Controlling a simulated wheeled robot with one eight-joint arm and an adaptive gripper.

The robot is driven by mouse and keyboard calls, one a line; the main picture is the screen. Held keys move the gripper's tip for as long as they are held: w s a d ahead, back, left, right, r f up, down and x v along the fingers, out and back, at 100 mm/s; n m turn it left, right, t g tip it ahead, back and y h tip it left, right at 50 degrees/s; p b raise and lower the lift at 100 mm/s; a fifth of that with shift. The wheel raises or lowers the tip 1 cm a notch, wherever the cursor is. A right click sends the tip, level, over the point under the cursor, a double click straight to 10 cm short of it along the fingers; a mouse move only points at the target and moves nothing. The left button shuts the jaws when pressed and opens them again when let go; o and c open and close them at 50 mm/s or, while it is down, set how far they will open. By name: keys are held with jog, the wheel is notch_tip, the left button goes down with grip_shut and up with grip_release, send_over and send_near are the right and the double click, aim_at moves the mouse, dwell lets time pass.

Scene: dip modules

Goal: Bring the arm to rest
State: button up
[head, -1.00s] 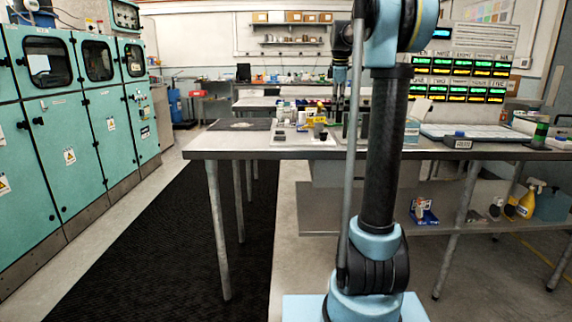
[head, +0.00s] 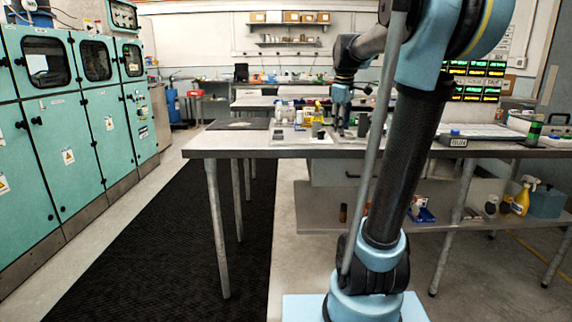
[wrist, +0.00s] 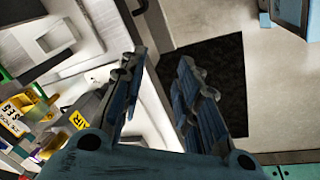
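My gripper (head: 341,128) points down over the lab table (head: 250,153), near the small items on its top. The gap between its fingertips and the tabletop is hard to judge in the head view. In the wrist view my gripper (wrist: 162,58) shows two blue-grey fingers standing apart with nothing between them, so it is open and empty. My arm leans to the right in the head view and hides part of the table behind it.
Small bottles and containers (head: 283,113) stand on the table left of my gripper. Teal cabinets (head: 75,130) line the left side. A black floor mat (head: 170,240) lies clear between cabinets and table. A yellow spray bottle (head: 523,198) is on the lower shelf.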

jog(key=s+f+m, duration=1.1)
jog(key=s+f, duration=1.5)
jog(key=s, duration=0.3)
jog(key=shift+s+a+f, duration=0.25)
jog(key=shift+s+a, duration=0.05)
jog(key=shift+a, duration=0.1)
jog(key=shift+w+f, duration=0.2)
jog(key=shift+w, duration=0.25)
